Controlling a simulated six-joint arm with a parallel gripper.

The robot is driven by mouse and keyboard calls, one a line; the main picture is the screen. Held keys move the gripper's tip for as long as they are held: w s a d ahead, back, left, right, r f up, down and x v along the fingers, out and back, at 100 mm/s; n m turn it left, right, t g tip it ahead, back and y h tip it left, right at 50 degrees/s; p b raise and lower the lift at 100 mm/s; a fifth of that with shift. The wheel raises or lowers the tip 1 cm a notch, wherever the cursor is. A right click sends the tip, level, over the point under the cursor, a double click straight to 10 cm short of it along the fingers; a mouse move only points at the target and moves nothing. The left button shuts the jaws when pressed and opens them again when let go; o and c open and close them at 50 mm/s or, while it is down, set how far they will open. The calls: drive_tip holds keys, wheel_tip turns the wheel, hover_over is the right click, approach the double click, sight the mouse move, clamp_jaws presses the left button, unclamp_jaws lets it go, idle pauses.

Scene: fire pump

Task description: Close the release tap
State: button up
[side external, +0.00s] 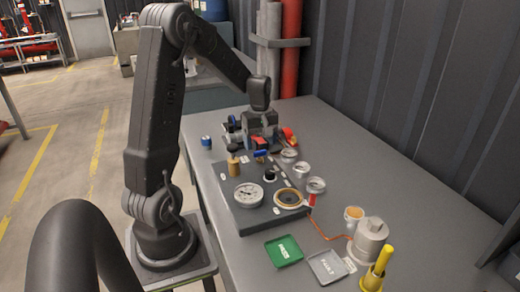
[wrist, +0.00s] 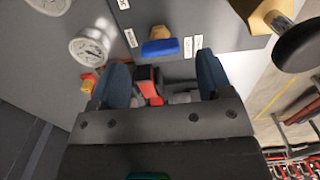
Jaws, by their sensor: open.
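A small tap with a blue handle (wrist: 160,47) sits at the edge of the dark pump panel (side external: 238,213), between small white labels I cannot read. It also shows in the side view (side external: 261,153), just in front of my gripper. I cannot tell from the labels whether it is the release tap, or how its handle is turned. My gripper (wrist: 163,80) is open, with its two dark blue fingers apart, pointing down at the panel's far end. A red and black part (wrist: 148,84) shows between the fingers; contact is unclear. The gripper also shows in the side view (side external: 259,138).
The panel carries a dial gauge (side external: 248,195), a brass cylinder (side external: 235,167), a black knob (side external: 270,175) and a brass ring (side external: 290,198). Small gauges (side external: 315,185) stand at its right. Green (side external: 284,250) and grey (side external: 327,266) trays lie in front. The table's right side is mostly clear.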

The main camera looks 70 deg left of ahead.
sight(260, 151)
drive_tip(key=shift+f, duration=1.55)
drive_tip(key=c, duration=0.9)
